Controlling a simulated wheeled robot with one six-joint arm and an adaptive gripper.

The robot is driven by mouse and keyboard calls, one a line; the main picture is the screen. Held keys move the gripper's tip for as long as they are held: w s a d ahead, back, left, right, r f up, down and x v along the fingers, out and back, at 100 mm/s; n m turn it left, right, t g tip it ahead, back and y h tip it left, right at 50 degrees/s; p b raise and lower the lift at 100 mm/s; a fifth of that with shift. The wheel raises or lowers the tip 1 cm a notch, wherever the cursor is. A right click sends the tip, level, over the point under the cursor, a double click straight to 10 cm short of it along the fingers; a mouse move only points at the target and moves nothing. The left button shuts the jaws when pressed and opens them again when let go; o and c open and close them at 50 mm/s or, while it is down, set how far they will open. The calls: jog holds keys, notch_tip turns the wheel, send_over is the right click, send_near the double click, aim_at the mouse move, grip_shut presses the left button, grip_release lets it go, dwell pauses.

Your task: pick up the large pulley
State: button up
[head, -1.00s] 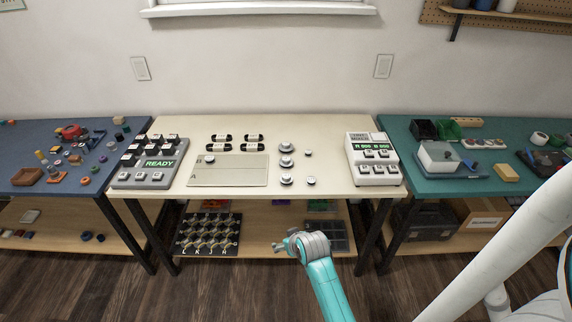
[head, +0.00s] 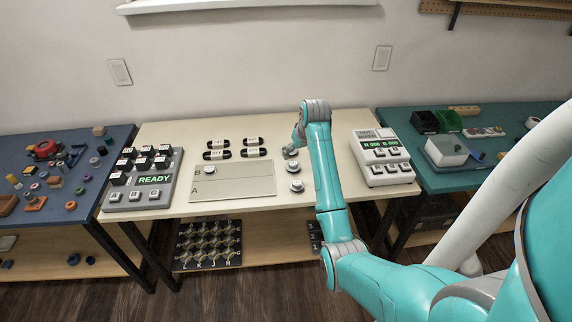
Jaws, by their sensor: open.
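Silver round parts that look like pulleys stand in a column on the cream table (head: 255,205). Two show clearly, a middle one (head: 292,167) and a front one (head: 297,186). The rear one of the column is largely hidden at my gripper. I cannot tell which is the large pulley. My gripper (head: 293,147) is small and partly hidden by my wrist, pointing down over the rear of the column. It is open; whether it touches a part there is not clear. Two smaller round parts on the right are hidden behind my arm.
A grey board (head: 235,190) marked A and B carries one round part (head: 210,171). Several black-ended parts (head: 253,153) lie behind it. A READY keypad (head: 142,180) stands left, a white tester (head: 382,158) right. Blue (head: 60,215) and green (head: 480,180) tables flank this one.

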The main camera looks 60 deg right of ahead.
aim_at(294, 163)
jog(key=x, duration=0.9)
jog(key=shift+w+f, duration=0.15)
jog(key=shift+f, duration=0.25)
jog(key=c, duration=1.2)
